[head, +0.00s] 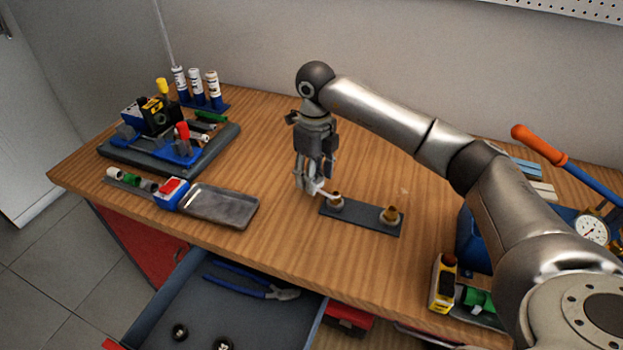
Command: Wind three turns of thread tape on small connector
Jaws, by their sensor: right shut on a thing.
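My right gripper (308,188) points down at the left end of a dark strip-shaped plate (362,216). It is shut on a small white thing, which looks like the thread tape (319,191). A brass connector (336,199) stands upright on a pale base at the plate's left end, just right of the fingertips. A second, slightly bigger-looking brass connector (390,214) stands at the right end. The white thing reaches to the left connector; I cannot tell whether it touches or how much tape is wound on it. My left gripper is not in view.
A grey tray (222,206) and a red, white and blue box (171,194) lie left. A tool stand (170,150) and several white-blue tubes (195,85) are behind. An open drawer (240,310) holds pliers (245,283). A gauge (592,230) and yellow box (442,284) are right.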

